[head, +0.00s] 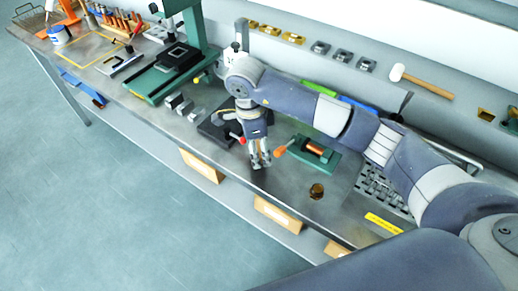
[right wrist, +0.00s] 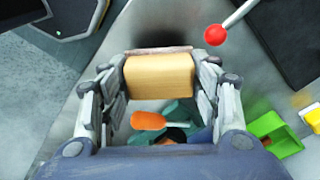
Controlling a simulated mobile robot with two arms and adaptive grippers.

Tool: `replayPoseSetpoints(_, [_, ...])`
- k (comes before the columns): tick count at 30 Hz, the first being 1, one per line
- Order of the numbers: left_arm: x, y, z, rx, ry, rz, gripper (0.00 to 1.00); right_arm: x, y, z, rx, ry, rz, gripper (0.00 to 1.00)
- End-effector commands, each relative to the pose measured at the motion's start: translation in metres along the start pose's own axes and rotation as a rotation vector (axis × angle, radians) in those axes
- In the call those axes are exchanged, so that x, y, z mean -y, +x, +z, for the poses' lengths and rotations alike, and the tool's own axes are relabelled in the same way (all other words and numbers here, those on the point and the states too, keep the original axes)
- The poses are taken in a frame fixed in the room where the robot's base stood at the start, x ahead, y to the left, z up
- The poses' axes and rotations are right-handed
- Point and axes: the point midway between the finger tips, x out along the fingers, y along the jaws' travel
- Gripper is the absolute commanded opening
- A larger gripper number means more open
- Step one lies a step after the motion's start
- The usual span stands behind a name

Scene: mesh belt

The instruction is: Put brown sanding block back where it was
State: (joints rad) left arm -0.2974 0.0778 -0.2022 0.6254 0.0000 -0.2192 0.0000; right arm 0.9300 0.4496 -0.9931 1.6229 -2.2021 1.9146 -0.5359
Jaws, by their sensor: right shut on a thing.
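My right gripper (head: 261,163) hangs over the front part of the metal bench (head: 285,185), beside a green clamp-like fixture (head: 318,154) with an orange handle. In the right wrist view the right gripper (right wrist: 160,78) is shut on a tan block with a thin brown face along its top edge, the sanding block (right wrist: 158,76). The block sits between both fingers. In the head view I cannot make the block out at the fingertips. I cannot tell whether it touches the bench. My left gripper is not in view.
A red-knobbed lever (right wrist: 216,34) and dark plate (right wrist: 286,40) are close to the gripper. A small dark-amber round object (head: 317,191) and a slotted metal rack (head: 378,192) stand right. A green press (head: 170,75) and a yellow-outlined area (head: 92,62) lie left.

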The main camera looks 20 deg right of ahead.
Motion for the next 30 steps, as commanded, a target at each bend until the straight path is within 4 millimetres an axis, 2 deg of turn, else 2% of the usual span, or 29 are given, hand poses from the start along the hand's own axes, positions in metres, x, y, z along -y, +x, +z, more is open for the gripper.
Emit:
replayPoseSetpoints(5, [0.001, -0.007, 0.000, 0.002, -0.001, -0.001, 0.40, 0.007, 0.005, -0.003, 0.000, -0.001, 0.003, 0.35])
replayPoseSetpoints(11, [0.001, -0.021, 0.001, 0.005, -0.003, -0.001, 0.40, 0.006, 0.030, 0.000, 0.001, -0.001, 0.003, 0.35])
replayPoseSetpoints(24, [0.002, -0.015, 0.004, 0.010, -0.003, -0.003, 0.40, 0.007, 0.041, 0.001, 0.001, -0.002, -0.001, 0.35])
replayPoseSetpoints(25, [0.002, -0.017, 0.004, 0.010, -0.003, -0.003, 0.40, 0.007, 0.040, 0.001, 0.001, -0.002, -0.001, 0.64])
replayPoseSetpoints(27, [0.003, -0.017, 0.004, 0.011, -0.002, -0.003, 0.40, 0.007, 0.039, 0.001, 0.001, -0.002, 0.000, 0.77])
replayPoseSetpoints(30, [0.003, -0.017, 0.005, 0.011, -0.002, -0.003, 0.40, 0.007, 0.039, 0.001, 0.001, -0.002, 0.000, 0.77])
